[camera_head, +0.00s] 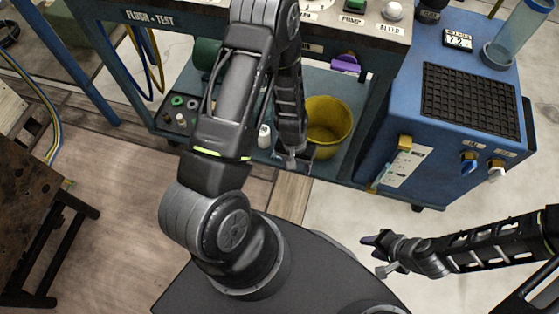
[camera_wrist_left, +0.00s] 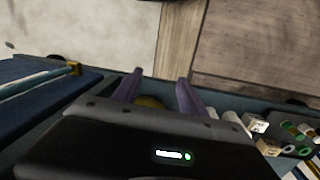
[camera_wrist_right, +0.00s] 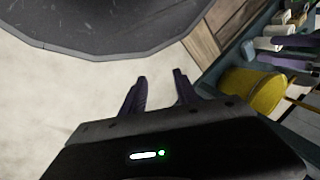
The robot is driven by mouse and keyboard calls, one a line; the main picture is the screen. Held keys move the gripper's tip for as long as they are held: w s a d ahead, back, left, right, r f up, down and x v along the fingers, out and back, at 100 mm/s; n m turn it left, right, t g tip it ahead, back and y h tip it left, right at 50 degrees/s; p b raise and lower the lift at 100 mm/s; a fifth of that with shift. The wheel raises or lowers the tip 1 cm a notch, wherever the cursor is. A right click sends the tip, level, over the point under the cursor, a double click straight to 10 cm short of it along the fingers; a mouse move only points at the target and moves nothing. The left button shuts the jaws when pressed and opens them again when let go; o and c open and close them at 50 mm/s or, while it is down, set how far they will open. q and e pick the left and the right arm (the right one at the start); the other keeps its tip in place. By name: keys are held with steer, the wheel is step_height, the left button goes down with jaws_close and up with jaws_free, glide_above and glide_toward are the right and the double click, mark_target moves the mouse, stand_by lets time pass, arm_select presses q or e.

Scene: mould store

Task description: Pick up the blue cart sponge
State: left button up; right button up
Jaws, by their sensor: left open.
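My left gripper (camera_head: 291,163) is over the front edge of the cart's lower shelf, left of the yellow bucket (camera_head: 328,122). In the left wrist view its two fingers (camera_wrist_left: 160,78) stand apart, with a bit of yellow between them and nothing gripped. My right gripper (camera_head: 376,255) is over the bare floor in front of the cart. In the right wrist view its fingers (camera_wrist_right: 160,76) are apart and empty.
A purple object (camera_head: 345,64) lies at the back of the lower shelf. A small white bottle (camera_head: 264,136) stands left of the bucket. A blue machine with a black grille (camera_head: 470,103) stands on the right. A dark wooden bench (camera_head: 28,195) is at far left. The floor between is clear.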

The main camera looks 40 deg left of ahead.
arm_select(q)
steer(key=shift+n+y, duration=0.4)
steer(key=shift+y, duration=0.3)
steer(key=w+a+f+b, duration=0.3)
steer(key=a, duration=0.1)
steer(key=w+a+f+b, duration=0.3)
steer(key=a+b, duration=0.1)
steer(key=a, duration=0.1)
steer(key=w+a+f+b, duration=0.3)
steer(key=a, duration=0.1)
steer(key=shift+a, duration=0.3)
steer(key=shift+a+r, duration=0.15)
steer(key=shift+r, duration=0.1)
arm_select(e)
step_height(320, 180, down, 14)
steer(key=w, duration=0.1)
steer(key=shift+d+r, duration=0.15)
steer(key=shift+d, duration=0.25)
arm_select(q)
steer(key=shift+f+b, duration=0.6)
steer(key=shift+f, duration=0.75)
arm_select(e)
steer(key=shift+w+f, duration=0.1)
steer(key=shift+f, duration=0.45)
